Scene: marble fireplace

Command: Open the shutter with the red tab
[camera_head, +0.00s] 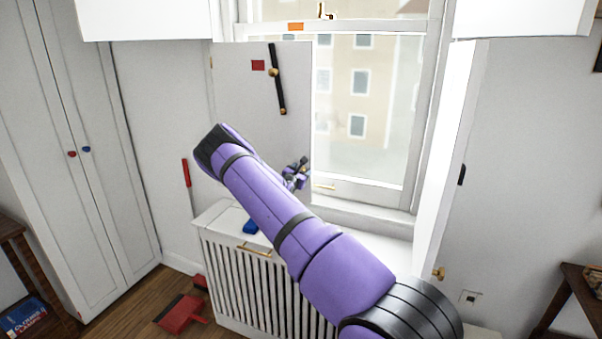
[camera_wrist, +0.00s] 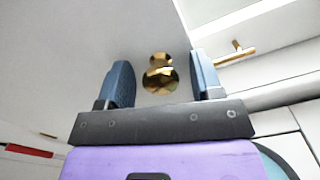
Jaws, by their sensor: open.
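The shutter (camera_head: 235,110) with the red tab (camera_head: 258,65) is a pale flat panel standing across the left part of the window. A black bar (camera_head: 277,80) with brass fittings is on its upper right part. My gripper (camera_head: 300,170) is by the panel's lower right part, partly hidden behind my purple arm. In the wrist view, a brass knob (camera_wrist: 160,76) on the pale panel (camera_wrist: 90,45) shows between my two open blue fingers. The fingers are on either side of the knob, with visible gaps. The red tab is outside the wrist view.
A slatted white radiator cover (camera_head: 222,250) stands below, with a blue object (camera_head: 250,227) on it. The window sash has an orange tab (camera_head: 295,26) and a brass sash handle (camera_wrist: 235,50). The right shutter (camera_head: 440,150) stands at the window's right side. A red dustpan (camera_head: 180,313) lies on the floor.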

